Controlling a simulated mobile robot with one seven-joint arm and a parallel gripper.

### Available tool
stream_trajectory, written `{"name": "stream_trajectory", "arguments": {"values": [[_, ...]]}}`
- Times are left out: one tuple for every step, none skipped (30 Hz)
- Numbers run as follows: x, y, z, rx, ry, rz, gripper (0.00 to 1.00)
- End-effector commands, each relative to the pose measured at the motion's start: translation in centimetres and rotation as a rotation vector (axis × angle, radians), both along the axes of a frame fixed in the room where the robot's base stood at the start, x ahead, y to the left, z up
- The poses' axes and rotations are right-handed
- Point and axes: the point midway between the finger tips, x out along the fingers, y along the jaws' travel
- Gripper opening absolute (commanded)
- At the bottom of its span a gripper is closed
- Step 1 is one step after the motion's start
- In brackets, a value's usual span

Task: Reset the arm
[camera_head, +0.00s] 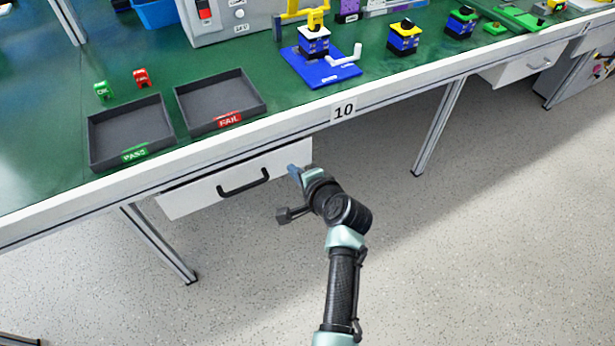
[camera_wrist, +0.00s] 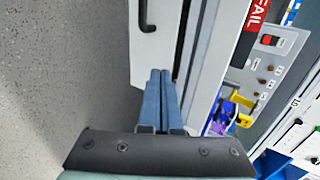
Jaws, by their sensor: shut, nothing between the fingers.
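My gripper (camera_head: 294,172) is in front of the workbench, below its front edge and near the right end of a white drawer (camera_head: 200,194). In the wrist view my gripper (camera_wrist: 160,74) has its two blue fingers side by side, shut and empty. The fingertips overlap the drawer front in that view; whether they touch it I cannot tell. My arm reaches up from the bottom of the head view. A rotary switch (camera_head: 314,42) with a yellow part on top stands on a blue base (camera_head: 310,75) on the bench, above and beyond my gripper.
The drawer has a black handle (camera_head: 243,181) and appears slightly pulled out. On the green bench top (camera_head: 170,65) are a PASS tray (camera_head: 95,150) and a FAIL tray (camera_head: 262,103). Several more switches stand to the right. The floor (camera_head: 480,240) right of my arm is clear.

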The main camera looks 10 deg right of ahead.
Motion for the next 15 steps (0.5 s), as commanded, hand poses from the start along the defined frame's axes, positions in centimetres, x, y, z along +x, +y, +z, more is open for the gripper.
{"name": "stream_trajectory", "arguments": {"values": [[-0.9, -0.3, 0.8, -0.001, 0.001, -0.002, 0.00], [-1.4, -0.4, 1.0, -0.001, 0.001, -0.002, 0.00], [-2.0, -0.6, 1.3, -0.001, 0.002, -0.001, 0.00], [-2.3, -0.7, 1.5, -0.002, 0.000, -0.001, 0.00], [-2.7, -0.8, 1.7, -0.002, 0.001, -0.001, 0.00], [-3.2, -0.9, 2.0, -0.002, 0.002, 0.000, 0.00], [-3.5, -1.0, 2.1, -0.002, 0.002, 0.000, 0.00], [-3.8, -1.0, 2.3, -0.001, 0.002, -0.001, 0.00], [-4.1, -1.1, 2.5, -0.001, 0.001, -0.001, 0.00], [-4.3, -1.2, 2.6, -0.001, 0.001, -0.001, 0.00], [-4.5, -1.2, 2.6, 0.000, 0.002, -0.001, 0.00], [-4.6, -1.3, 2.7, 0.000, 0.002, 0.000, 0.00], [-4.7, -1.3, 2.8, 0.000, 0.002, 0.000, 0.00], [-4.8, -1.3, 2.8, 0.000, 0.002, 0.000, 0.00], [-4.9, -1.3, 2.8, 0.000, 0.002, 0.000, 0.00]]}}
